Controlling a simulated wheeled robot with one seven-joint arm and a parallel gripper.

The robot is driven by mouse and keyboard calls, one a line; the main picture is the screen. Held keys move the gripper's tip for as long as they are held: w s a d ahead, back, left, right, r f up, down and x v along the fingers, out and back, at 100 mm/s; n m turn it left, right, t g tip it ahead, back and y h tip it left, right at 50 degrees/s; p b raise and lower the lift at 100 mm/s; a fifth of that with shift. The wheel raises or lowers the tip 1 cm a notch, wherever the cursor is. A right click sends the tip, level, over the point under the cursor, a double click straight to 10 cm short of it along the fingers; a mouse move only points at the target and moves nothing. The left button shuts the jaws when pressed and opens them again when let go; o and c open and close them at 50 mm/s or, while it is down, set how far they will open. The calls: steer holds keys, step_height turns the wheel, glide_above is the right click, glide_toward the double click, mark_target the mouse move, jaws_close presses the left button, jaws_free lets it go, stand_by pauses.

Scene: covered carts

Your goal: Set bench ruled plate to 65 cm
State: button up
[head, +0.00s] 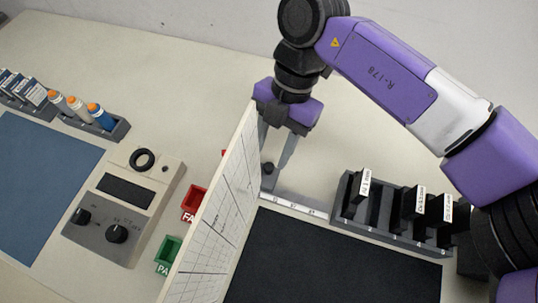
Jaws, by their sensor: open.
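The ruled plate (225,215) is a white upright panel with a thin grid, seen at a steep angle in the middle of the head view. A pale scale strip (292,206) with small printed numbers runs right from its far end. The numbers are too small to read surely. A small dark knob (268,168) sits at the far end of the plate. My gripper (272,165) points down there, open, with its fingertips close to the knob. The plate's edge partly hides the left finger. I cannot tell whether the fingers touch the knob.
A black mat (330,262) lies right of the plate, with a grey slotted rack (385,232) of labelled dark blocks behind it. Left are red (194,201) and green (168,254) bins, a control box (122,212), a blue mat (40,180) and a bottle rack (118,131).

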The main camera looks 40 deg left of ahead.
steer(key=shift+v, duration=2.3)
